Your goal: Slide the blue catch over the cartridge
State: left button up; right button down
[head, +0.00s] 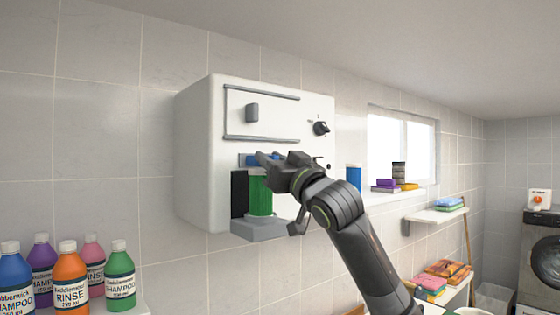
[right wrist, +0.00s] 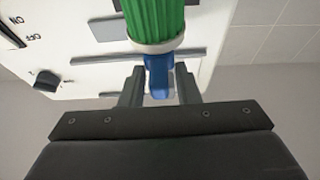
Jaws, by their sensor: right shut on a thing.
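The green cartridge (head: 260,198) stands upright in the lower opening of the white wall unit (head: 196,150), above a grey ledge. It also shows in the right wrist view (right wrist: 157,20), with a pale rim at its end. The blue catch (head: 249,160) is at the cartridge's top end. My right gripper (head: 268,160) is at the catch, reaching in from the right. In the right wrist view its fingers are on both sides of the blue catch (right wrist: 158,76), shut on it. The fingers hide part of the catch in the head view. My left gripper is not in view.
The unit has a sliding panel with a grey handle (head: 252,113) and a black knob (head: 321,128). A grey ledge (head: 258,230) juts out below the cartridge. Several bottles (head: 70,275) stand at lower left. A shelf (head: 433,216) with folded cloths is at right.

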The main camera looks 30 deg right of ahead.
jog(key=shift+a, duration=0.15)
jog(key=shift+w+d+f, duration=0.1)
jog(key=shift+d+f, duration=0.05)
jog(key=shift+d, duration=0.05)
jog(key=c, duration=1.4)
grip_release()
jog(key=shift+a, duration=0.15)
jog(key=shift+o, duration=0.2)
jog(key=shift+a, duration=0.15)
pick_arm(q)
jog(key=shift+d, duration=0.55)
